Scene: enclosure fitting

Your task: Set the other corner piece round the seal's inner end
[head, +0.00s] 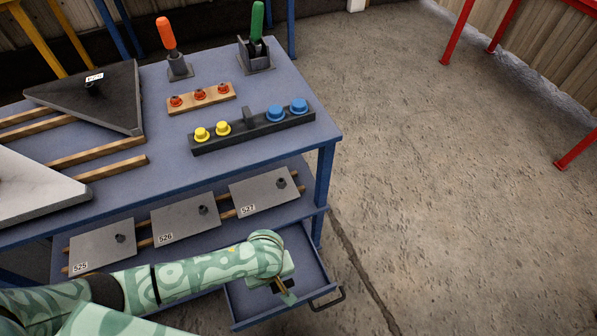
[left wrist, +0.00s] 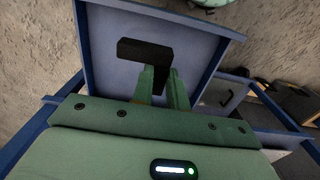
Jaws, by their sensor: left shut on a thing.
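My left gripper (head: 284,290) reaches down over the open blue drawer (head: 240,316) at the table's front right. In the left wrist view the gripper (left wrist: 161,88) is shut on a black L-shaped corner piece (left wrist: 142,49), with the drawer's floor (left wrist: 110,75) behind it. One arm of the piece sticks out to the left past the fingertips. I cannot tell whether the piece touches the drawer floor. In the head view the piece is not clear behind the gripper. No seal can be made out in either view. My right gripper is not in view.
On the tabletop (head: 290,155) stand a dark holder (head: 255,133) with yellow and blue knobs, a wooden strip (head: 215,97) with red knobs, two upright handled tools and a dark triangular plate (head: 115,105). Grey panels (head: 185,221) lie on the lower shelf.

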